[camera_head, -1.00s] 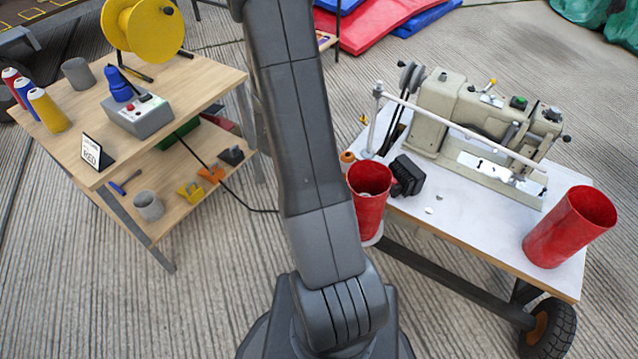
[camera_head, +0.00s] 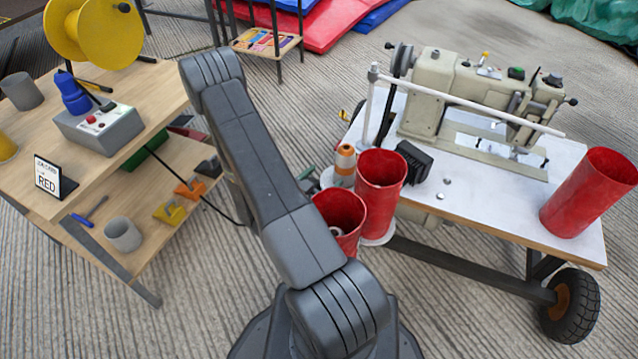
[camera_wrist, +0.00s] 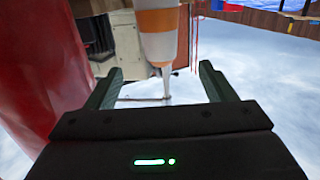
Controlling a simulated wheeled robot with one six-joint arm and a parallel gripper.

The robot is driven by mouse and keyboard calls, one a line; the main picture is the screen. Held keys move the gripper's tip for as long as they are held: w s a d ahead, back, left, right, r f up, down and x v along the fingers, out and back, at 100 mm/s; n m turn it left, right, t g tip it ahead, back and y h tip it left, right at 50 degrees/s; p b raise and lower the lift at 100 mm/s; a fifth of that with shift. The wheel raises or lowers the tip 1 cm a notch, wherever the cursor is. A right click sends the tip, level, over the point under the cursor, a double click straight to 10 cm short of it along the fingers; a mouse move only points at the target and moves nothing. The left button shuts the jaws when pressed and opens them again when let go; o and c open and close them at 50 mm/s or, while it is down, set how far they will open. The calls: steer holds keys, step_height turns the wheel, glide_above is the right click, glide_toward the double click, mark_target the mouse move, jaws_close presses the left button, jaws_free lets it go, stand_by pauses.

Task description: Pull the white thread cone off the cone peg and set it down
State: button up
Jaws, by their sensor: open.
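A white thread cone with orange bands (camera_head: 345,166) stands at the left end of the sewing table, behind the red cylinders. My gripper (camera_wrist: 160,76) is open, a finger on each side of that tip, with visible gaps and no clear contact. The peg under the cone cannot be made out. In the head view my arm hides most of the gripper.
Two red open cylinders (camera_head: 381,190) (camera_head: 338,216) stand close to the cone; red material (camera_wrist: 45,70) fills the wrist view's left. The sewing machine (camera_head: 470,100) and another red cylinder (camera_head: 592,190) are on the white table (camera_head: 475,210). A wooden shelf unit (camera_head: 150,95) stands left.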

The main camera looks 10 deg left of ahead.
mark_target(341, 161)
steer(key=b+x, duration=0.1)
steer(key=x, duration=1.1)
steer(key=shift+d+b, duration=0.15)
steer(key=shift+b, duration=0.25)
steer(key=shift+r, duration=0.1)
steer(key=c, duration=1.2)
steer(key=shift+r+p, duration=2.1)
steer(key=shift+r, duration=1.9)
steer(key=shift+c, duration=0.2)
steer(key=shift+r, duration=0.1)
steer(key=shift+r+p, duration=0.95)
steer(key=shift+r, duration=1.05)
